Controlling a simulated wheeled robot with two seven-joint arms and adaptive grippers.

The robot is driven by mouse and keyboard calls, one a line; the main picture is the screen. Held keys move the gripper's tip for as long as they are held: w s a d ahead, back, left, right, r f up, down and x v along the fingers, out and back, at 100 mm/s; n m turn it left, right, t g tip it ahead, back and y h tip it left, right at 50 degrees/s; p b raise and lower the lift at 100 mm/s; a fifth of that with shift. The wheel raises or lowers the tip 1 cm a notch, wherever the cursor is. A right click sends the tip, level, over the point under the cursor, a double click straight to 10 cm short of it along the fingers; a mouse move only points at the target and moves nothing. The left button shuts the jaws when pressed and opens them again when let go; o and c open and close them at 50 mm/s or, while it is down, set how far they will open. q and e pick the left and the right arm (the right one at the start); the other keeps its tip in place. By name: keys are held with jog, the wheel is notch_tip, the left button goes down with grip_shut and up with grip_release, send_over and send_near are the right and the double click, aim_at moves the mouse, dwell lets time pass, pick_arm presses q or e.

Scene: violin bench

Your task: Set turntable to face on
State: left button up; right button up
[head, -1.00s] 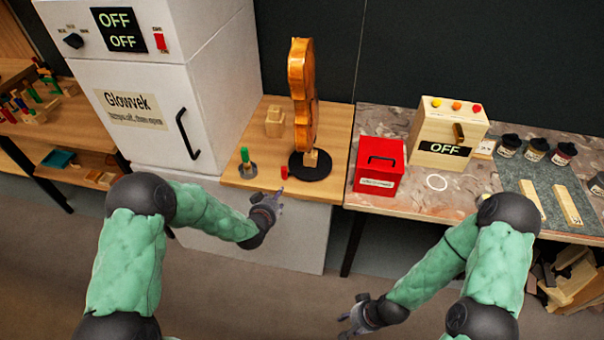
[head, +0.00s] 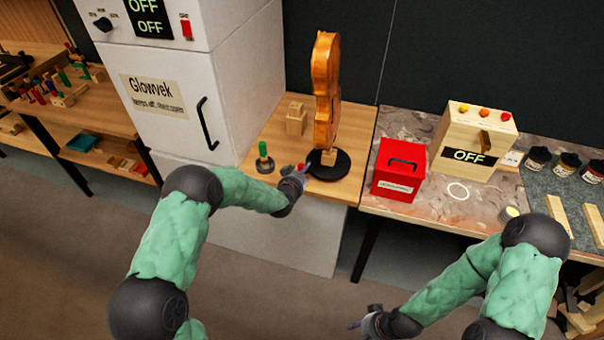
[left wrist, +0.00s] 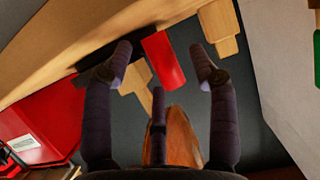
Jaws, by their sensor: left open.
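The turntable (head: 328,166) is a round black disc on the wooden bench. A violin body (head: 326,92) stands upright on it, seen nearly edge-on in the head view; part of it shows in the left wrist view (left wrist: 182,138). A small red peg (head: 301,167) shows at the disc's near left side, partly hidden by my left gripper (head: 298,180). In the left wrist view, a red peg (left wrist: 164,60) lies between the open fingertips of that gripper (left wrist: 163,62), with gaps visible on both sides. My right gripper (head: 366,325) is low at the front, away from the bench; its opening is unclear.
A green-topped peg on a dark base (head: 264,161) and a wooden block (head: 296,120) stand left of the turntable. A white cabinet (head: 235,75) rises further left. A red box (head: 398,170) and an "OFF" box (head: 473,140) stand on the right bench.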

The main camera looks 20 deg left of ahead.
pick_arm(q)
jog(key=shift+w+f, duration=0.15)
jog(key=shift+w, duration=0.2)
jog(key=shift+c, duration=0.3)
grip_shut()
jog(key=shift+d, duration=0.1)
